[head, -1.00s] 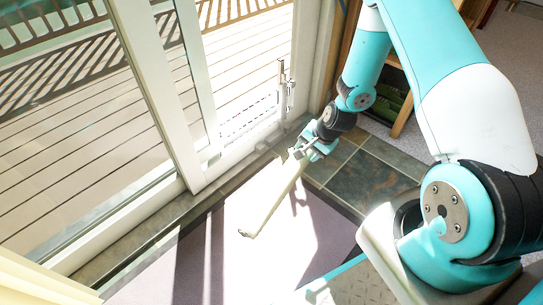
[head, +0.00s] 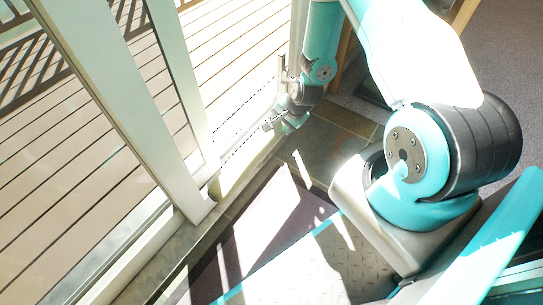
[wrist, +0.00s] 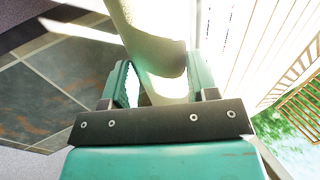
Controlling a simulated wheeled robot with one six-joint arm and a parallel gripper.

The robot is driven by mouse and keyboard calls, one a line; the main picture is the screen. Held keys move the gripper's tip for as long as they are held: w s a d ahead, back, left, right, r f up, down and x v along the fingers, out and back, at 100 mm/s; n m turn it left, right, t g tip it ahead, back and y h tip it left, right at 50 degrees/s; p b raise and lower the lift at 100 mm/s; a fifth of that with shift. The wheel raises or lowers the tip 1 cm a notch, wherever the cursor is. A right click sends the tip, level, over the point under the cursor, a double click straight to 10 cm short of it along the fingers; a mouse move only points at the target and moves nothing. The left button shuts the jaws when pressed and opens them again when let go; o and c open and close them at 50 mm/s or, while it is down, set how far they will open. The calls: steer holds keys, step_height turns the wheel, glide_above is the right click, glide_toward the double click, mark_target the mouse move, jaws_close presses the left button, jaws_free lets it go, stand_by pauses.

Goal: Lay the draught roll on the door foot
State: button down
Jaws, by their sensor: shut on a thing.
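The draught roll (wrist: 150,48) is a pale, thick cylinder with a darker end band. In the wrist view it lies between the teal fingers of my gripper (wrist: 162,72) and runs up out of the picture. In the head view my gripper (head: 270,125) is low beside the glass door, near its far end. The door foot (head: 236,172) is the pale bottom strip along the glass, washed out by sun. There I cannot tell the roll from the strip, nor whether they touch.
A white door post (head: 125,100) stands at the left, with wooden decking (head: 60,190) outside. A door handle (head: 282,72) stands just behind my gripper. Dark slate tiles (head: 325,145) and a sunlit mat (head: 262,225) cover the floor inside.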

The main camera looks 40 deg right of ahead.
step_height(320, 180, down, 20)
steer(key=b, duration=1.1)
steer(key=shift+d+r, duration=0.1)
steer(key=shift+r, duration=0.1)
steer(key=shift+c, duration=1.8)
jaws_free()
steer(key=shift+r, duration=0.1)
